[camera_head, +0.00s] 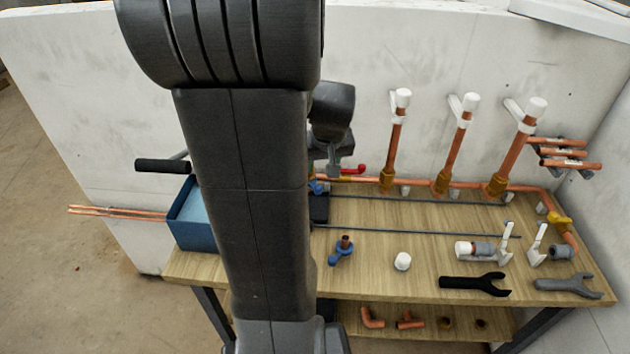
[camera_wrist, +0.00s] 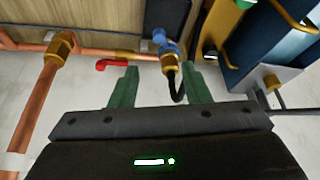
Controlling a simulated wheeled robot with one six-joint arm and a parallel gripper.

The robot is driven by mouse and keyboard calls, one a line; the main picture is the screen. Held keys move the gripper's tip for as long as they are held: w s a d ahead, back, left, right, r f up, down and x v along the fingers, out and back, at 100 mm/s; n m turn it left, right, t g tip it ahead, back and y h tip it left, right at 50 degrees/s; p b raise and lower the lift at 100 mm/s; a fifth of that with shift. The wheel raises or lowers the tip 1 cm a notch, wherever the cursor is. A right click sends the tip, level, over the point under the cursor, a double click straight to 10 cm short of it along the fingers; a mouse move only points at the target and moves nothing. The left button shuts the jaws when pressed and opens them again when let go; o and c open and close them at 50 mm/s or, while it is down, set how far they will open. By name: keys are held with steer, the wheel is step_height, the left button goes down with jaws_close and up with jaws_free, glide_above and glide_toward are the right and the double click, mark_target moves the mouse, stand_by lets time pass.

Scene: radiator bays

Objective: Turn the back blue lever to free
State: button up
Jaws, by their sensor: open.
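The back blue lever (camera_wrist: 161,39) sits on a brass valve (camera_wrist: 170,60) at the back pipe line; in the head view it shows as a small blue piece (camera_head: 318,187) beside my arm, partly hidden. My gripper (camera_wrist: 158,69) is open and empty, its two green fingers apart. In the wrist view the lever and valve appear in line with the gap, just beyond the fingertips; I see no contact. In the head view my gripper (camera_head: 333,165) is mostly hidden by my arm. A second blue lever (camera_head: 341,252) stands on the bench nearer the front.
A red lever (camera_wrist: 112,64) lies close to the left fingertip. Upright copper pipes (camera_head: 455,150) with white caps rise along the back wall. A blue bin (camera_head: 190,225) stands at the bench's left end. Loose fittings and two fork-shaped tools (camera_head: 475,284) lie at the front right.

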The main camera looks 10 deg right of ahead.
steer(key=p+x, duration=0.1)
steer(key=x, duration=1.1)
steer(key=shift+d+f, duration=0.1)
steer(key=shift+f, duration=0.1)
jaws_close()
